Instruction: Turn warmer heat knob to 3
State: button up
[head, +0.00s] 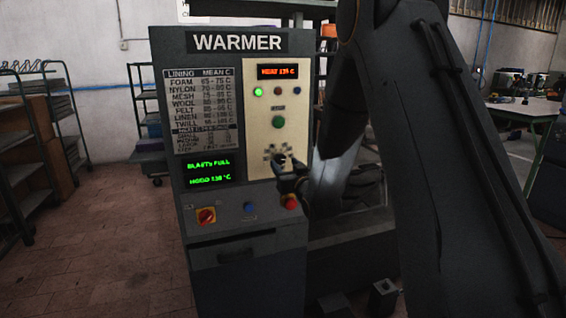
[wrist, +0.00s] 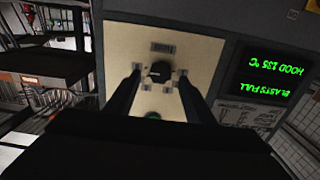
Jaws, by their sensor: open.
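The warmer (head: 170,120) is a dark grey cabinet with a cream control panel (head: 253,100). In the wrist view, which sees the panel upside down, the black heat knob (wrist: 160,71) sits among several small grey number labels. My gripper (wrist: 159,74) is open, with one finger on each side of the knob and a visible gap to both. The knob's pointer and the numbers are too small to read.
A green button (head: 278,122) and small lamps sit higher on the panel, under an orange display (head: 277,71). A green text display (head: 209,172) is to the left. Below are a red-and-yellow switch (head: 206,216), a blue button (head: 249,207) and a red button (head: 290,202) close under my gripper.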

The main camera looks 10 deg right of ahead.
aim_at(280, 159)
jog(key=shift+w+a, duration=0.15)
jog(key=shift+w, duration=1.3)
jog(key=shift+c, duration=0.5)
jog(key=c, duration=1)
jog(key=shift+o, duration=0.2)
